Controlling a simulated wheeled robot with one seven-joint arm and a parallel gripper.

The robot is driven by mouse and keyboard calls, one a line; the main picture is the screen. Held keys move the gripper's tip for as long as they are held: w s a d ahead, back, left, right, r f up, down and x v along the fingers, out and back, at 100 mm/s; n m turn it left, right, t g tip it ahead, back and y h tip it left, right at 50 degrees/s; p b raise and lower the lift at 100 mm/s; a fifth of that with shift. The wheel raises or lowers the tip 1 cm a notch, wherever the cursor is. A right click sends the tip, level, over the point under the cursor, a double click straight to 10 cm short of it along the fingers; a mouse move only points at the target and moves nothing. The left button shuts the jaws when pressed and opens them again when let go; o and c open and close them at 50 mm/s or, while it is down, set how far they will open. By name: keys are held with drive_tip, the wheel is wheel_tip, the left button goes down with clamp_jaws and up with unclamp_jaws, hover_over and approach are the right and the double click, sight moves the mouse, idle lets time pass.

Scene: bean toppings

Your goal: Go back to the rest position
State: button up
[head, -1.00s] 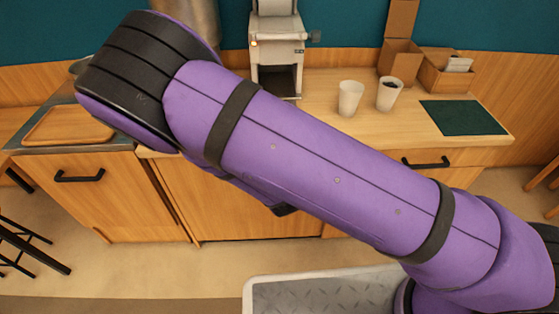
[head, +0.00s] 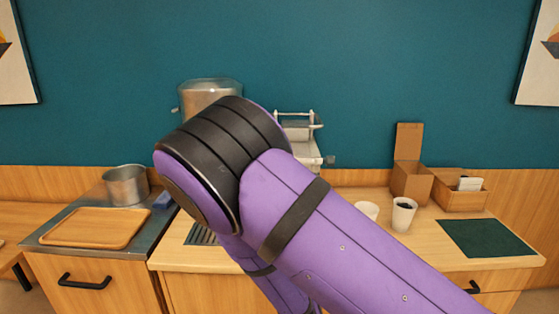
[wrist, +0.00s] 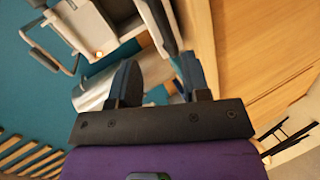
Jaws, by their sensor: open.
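My gripper (wrist: 155,82) shows in the wrist view with its two dark fingers apart and nothing between them. Beyond the fingers are a grey and white machine and the wooden counter, seen at a steep tilt. In the head view my purple arm crosses the middle and hides the gripper. Two white cups stand on the counter: one (head: 403,216) has dark contents, and the other (head: 367,210) is partly hidden by my arm.
The counter (head: 430,250) holds a dark green mat (head: 487,238), an open cardboard box (head: 411,180) and a smaller box (head: 458,197). At left are a wooden tray (head: 97,227) and a metal pot (head: 126,185). The machine (head: 300,135) stands behind my arm.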

drive_tip(key=s+d+r+m+g+y, duration=0.25)
drive_tip(key=d+r+m, duration=0.3)
drive_tip(key=r, duration=0.75)
drive_tip(key=s+d+r+m+g+y, duration=0.15)
drive_tip(key=d+r+m+g, duration=0.35)
drive_tip(key=r, duration=0.7)
drive_tip(key=s+d+r+m+h, duration=0.1)
drive_tip(key=s+d+r, duration=0.3)
drive_tip(key=s, duration=0.3)
drive_tip(key=s+d+r+m+h, duration=0.1)
drive_tip(key=s+d+r, duration=0.3)
drive_tip(key=s, duration=0.4)
drive_tip(key=s+d+r+m+g, duration=0.1)
drive_tip(key=s+d+r+m, duration=0.1)
drive_tip(key=s+d+r, duration=0.3)
drive_tip(key=s, duration=0.3)
drive_tip(key=shift+s+d+h, duration=0.2)
drive_tip(key=shift+d+h, duration=0.2)
